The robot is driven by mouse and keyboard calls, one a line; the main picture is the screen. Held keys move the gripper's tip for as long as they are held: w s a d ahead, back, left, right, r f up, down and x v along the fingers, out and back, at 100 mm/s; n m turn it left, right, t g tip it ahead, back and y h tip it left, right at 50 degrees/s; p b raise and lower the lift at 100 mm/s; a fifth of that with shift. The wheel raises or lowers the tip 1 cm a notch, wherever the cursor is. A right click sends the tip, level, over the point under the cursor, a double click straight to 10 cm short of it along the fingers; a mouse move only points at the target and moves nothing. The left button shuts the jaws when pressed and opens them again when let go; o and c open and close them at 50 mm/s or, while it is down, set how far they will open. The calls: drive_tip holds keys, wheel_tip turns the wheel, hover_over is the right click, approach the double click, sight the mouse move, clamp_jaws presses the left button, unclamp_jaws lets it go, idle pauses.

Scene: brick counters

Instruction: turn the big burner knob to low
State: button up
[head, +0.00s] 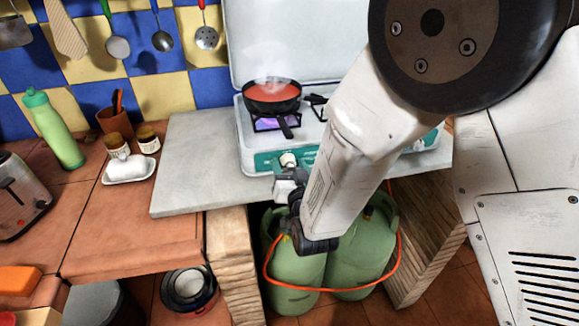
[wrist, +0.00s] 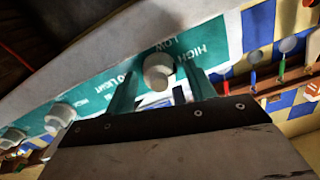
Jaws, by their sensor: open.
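A white knob (head: 288,159) sits on the green front panel of the camping stove (head: 248,148), at the panel's left end. In the wrist view the same knob (wrist: 158,70) stands between my two fingertips, with HIGH and LOW printed beside it. My gripper (head: 288,174) is open in front of the panel, and its fingers (wrist: 163,78) lie one on each side of the knob. I cannot tell whether either finger touches it. The knob's exact pointer direction is unclear. A pan of red food (head: 272,92) steams over a violet flame (head: 277,122).
Two more knobs, a nearer one (wrist: 60,116) and a farther one (wrist: 12,138), sit along the panel. Green gas bottles (head: 292,265) with an orange hose stand below. The grey slab (head: 190,165) left of the stove is clear.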

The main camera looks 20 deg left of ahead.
drive_tip(key=c, duration=1)
drive_tip(key=shift+n, duration=0.3)
drive_tip(key=n, duration=0.6)
drive_tip(key=shift+s+f, duration=0.1)
drive_tip(key=n, duration=0.7)
drive_tip(key=shift+s+a, duration=0.1)
drive_tip(key=shift+f, duration=0.1)
